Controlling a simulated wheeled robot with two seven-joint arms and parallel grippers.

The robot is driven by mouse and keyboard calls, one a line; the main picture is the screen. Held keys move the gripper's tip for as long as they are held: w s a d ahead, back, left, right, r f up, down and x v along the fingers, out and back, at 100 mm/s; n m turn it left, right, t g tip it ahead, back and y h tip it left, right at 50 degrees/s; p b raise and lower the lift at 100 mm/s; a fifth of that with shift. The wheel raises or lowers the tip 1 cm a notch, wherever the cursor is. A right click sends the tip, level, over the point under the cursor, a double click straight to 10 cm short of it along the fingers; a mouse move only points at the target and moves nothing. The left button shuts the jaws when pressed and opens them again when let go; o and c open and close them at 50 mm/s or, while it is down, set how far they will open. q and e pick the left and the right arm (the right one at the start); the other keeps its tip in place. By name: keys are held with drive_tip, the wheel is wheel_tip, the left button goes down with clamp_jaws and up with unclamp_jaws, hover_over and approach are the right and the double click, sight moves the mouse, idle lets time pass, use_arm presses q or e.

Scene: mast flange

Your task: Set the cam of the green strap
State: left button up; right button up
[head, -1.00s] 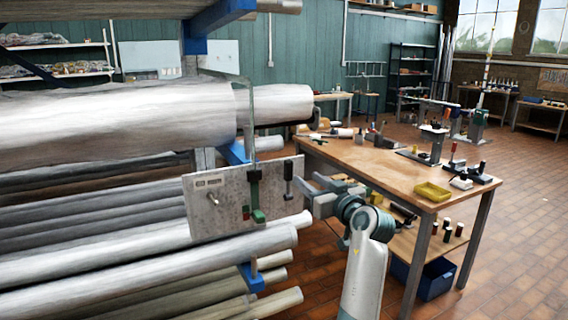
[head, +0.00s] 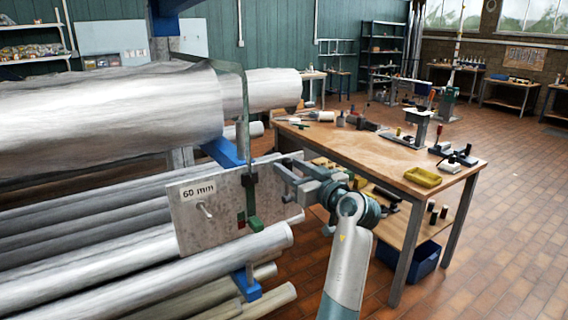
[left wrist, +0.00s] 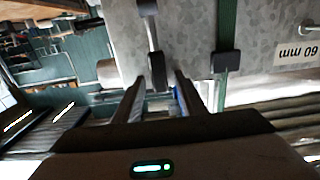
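A green strap (head: 249,140) runs down from the big pole (head: 100,105) over a grey metal plate (head: 180,235) marked 60 mm. A dark buckle (left wrist: 226,63) sits on the strap in the left wrist view. Beside the strap, a lever with a dark grip (left wrist: 157,74) stands out at the plate. My left gripper (head: 283,170) is at the plate's right part and mostly hides this lever in the head view. In the left wrist view the fingers (left wrist: 160,88) look open, one on each side of the dark grip; contact cannot be told. My right gripper is not in view.
Several long metal poles (head: 95,235) lie on a rack with blue supports (head: 246,284) below and behind the plate. A wooden workbench (head: 370,155) with tools and a yellow tray (head: 422,177) stands to the right. The brick floor (head: 500,260) is clear at right.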

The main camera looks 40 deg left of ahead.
use_arm(q)
drive_tip(key=shift+d, duration=0.1)
drive_tip(key=shift+r, duration=0.1)
drive_tip(key=shift+c, duration=1.3)
clamp_jaws()
